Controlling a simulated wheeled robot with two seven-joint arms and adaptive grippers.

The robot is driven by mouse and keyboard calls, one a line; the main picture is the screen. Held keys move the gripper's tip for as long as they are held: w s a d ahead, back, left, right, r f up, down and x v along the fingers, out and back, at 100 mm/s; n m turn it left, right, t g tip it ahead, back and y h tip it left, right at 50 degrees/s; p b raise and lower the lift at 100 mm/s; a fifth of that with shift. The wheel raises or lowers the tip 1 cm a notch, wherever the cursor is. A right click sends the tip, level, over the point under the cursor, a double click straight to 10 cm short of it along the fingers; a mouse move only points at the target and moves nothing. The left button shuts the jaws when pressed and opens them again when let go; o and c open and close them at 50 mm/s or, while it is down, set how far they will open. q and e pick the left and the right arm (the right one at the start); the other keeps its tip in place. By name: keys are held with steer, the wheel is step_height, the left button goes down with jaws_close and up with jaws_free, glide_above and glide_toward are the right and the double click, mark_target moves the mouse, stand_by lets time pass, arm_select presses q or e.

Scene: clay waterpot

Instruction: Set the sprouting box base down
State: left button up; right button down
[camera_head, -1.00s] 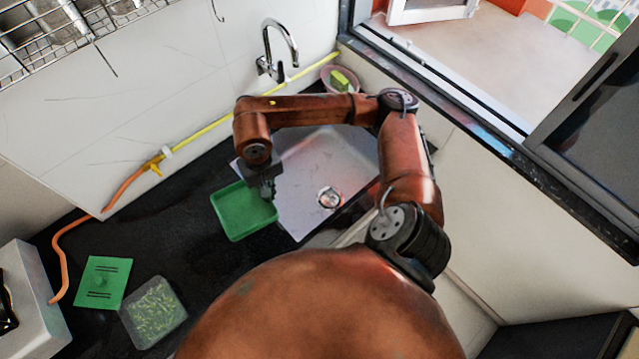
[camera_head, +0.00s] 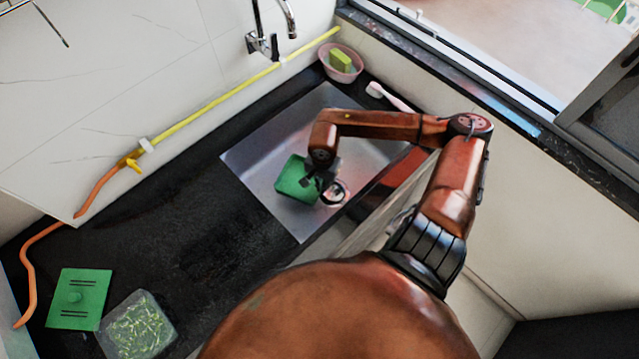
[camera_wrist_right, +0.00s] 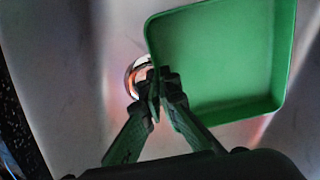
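The sprouting box base (camera_head: 291,178) is an empty green square tray. In the head view it is over the sink (camera_head: 262,160), just left of the drain (camera_head: 334,192). I cannot tell whether its bottom touches the sink floor. My right gripper (camera_head: 314,183) is at the base's right side. In the right wrist view the fingers (camera_wrist_right: 160,84) are nearly together at the near left corner of the base (camera_wrist_right: 222,58) and appear shut on its wall. My left gripper is not in view.
A green lid (camera_head: 79,298) and a clear box of sprouts (camera_head: 138,326) are on the dark counter (camera_head: 160,230) at lower left. A pink bowl with a sponge (camera_head: 341,61), a brush (camera_head: 388,96) and the faucet (camera_head: 268,40) are behind the sink.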

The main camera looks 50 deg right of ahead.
glide_above(323, 200)
steer(key=f, duration=0.4)
steer(key=shift+s+a+b, duration=0.25)
steer(key=shift+a+b, duration=0.05)
steer(key=shift+a, duration=0.1)
steer(key=shift+w+d+f, duration=0.1)
steer(key=shift+f, duration=0.3)
steer(key=f, duration=0.4)
steer(key=shift+w+d+b, duration=0.2)
steer(key=shift+d+b, duration=0.15)
steer(key=c, duration=2.5)
jaws_free()
steer(key=shift+s+a+r, duration=0.1)
steer(key=shift+a+r, duration=0.05)
steer(key=shift+c, duration=0.2)
steer(key=o, duration=0.3)
steer(key=shift+a+r, duration=0.1)
steer(key=shift+o, duration=0.4)
steer(key=shift+r, duration=0.15)
arm_select(q)
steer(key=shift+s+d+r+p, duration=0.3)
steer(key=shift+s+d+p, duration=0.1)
steer(key=shift+p, duration=0.7)
arm_select(e)
step_height(323, 200, up, 12)
steer(key=shift+s, duration=0.1)
